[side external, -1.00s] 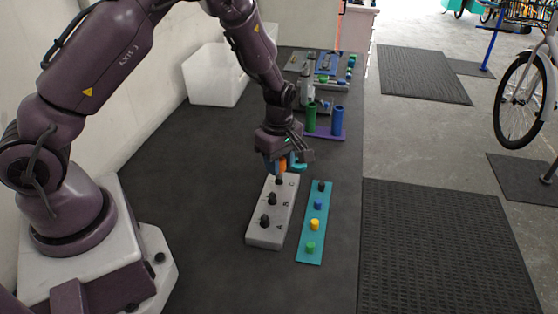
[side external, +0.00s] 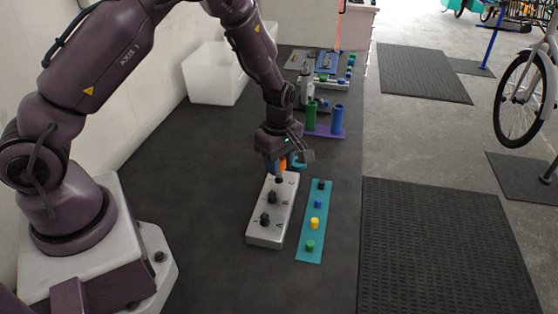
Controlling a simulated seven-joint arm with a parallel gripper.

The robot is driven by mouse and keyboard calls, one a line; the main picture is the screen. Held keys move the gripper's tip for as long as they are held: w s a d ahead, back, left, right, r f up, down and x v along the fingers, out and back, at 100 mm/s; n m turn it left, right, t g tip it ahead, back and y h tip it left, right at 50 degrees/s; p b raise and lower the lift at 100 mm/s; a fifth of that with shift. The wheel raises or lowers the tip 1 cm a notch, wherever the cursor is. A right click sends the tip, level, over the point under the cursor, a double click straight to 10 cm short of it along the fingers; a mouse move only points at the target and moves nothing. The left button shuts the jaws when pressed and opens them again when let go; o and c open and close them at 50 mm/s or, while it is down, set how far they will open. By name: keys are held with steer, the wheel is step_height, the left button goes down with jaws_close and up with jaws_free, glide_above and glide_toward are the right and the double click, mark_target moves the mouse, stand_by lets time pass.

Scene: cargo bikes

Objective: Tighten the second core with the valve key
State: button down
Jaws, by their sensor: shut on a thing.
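A pale grey block (side external: 265,236) lies on the dark bench mat, with letters beside a row of black valve stems. The near stem (side external: 265,219) and the middle stem (side external: 272,198) stand clear. My gripper (side external: 286,163) is over the far end of the block, at the stem by the letter C (side external: 279,180). It is shut on an orange tool, which I take to be the valve key (side external: 283,165). The key is upright, its lower end at or just above that far stem; I cannot tell whether they are engaged. The fingers partly hide the key.
A teal strip (side external: 309,252) with black, blue, yellow and green caps lies right of the block. Behind stand a purple holder (side external: 325,133) with green and blue cylinders, and more trays. A white bin (side external: 213,80) is at back left. The mat left of the block is clear.

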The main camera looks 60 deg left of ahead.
steer(key=shift+f, duration=0.2)
steer(key=m, duration=1.2)
steer(key=shift+d, duration=0.1)
steer(key=c, duration=0.8)
jaws_free()
steer(key=shift+r, duration=0.1)
